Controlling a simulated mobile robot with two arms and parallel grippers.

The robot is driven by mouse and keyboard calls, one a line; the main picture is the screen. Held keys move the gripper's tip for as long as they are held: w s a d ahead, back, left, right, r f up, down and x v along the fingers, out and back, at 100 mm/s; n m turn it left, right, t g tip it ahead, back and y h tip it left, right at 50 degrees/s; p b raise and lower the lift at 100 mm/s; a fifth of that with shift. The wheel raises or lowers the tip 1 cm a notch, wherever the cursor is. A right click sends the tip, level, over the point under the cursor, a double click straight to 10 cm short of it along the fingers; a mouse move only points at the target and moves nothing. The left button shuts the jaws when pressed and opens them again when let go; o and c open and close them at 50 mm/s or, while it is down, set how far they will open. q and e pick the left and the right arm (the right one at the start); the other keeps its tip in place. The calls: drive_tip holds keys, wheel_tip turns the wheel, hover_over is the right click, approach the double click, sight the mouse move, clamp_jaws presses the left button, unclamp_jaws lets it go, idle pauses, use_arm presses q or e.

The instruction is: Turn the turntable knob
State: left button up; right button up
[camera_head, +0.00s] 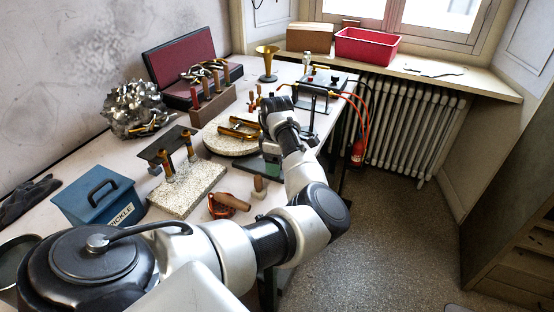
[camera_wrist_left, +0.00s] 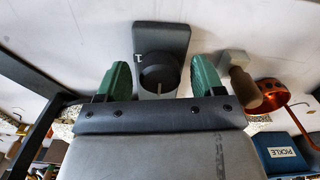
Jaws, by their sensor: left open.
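A black round knob (camera_wrist_left: 158,72) stands on a grey box (camera_wrist_left: 162,36) in the left wrist view, with a small white mark beside it. My left gripper (camera_wrist_left: 160,80) is open, its two green pads on either side of the knob. A gap shows between each pad and the knob, so they look apart. In the head view my left gripper (camera_head: 271,165) is at the front table edge, beside the round speckled turntable (camera_head: 225,146), which carries brass tubing (camera_head: 240,128). My gripper and wrist hide the knob there. My right gripper is not in view.
A wooden-handled tool (camera_head: 258,186) and a copper pan (camera_head: 222,208) lie close to my gripper. A speckled block (camera_head: 186,198) and a blue PICKLE box (camera_head: 97,197) are left of them. A burner rig with red hoses (camera_head: 318,80) stands behind.

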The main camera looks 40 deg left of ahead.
use_arm(q)
drive_tip(key=c, duration=0.9)
drive_tip(key=shift+r+m+p, duration=0.25)
drive_tip(key=shift+m+p, duration=0.25)
drive_tip(key=shift+p, duration=0.45)
drive_tip(key=shift+c, duration=0.2)
drive_tip(key=m+p, duration=0.9)
drive_tip(key=p, duration=0.3)
drive_tip(key=m+p, duration=0.3)
drive_tip(key=m, duration=0.1)
drive_tip(key=shift+a+m, duration=0.1)
drive_tip(key=shift+m, duration=0.2)
drive_tip(key=shift+f+m+p, duration=0.1)
drive_tip(key=shift+m+p, duration=0.85)
drive_tip(key=shift+m, duration=0.65)
drive_tip(key=o, duration=0.9)
drive_tip(key=shift+f, duration=0.1)
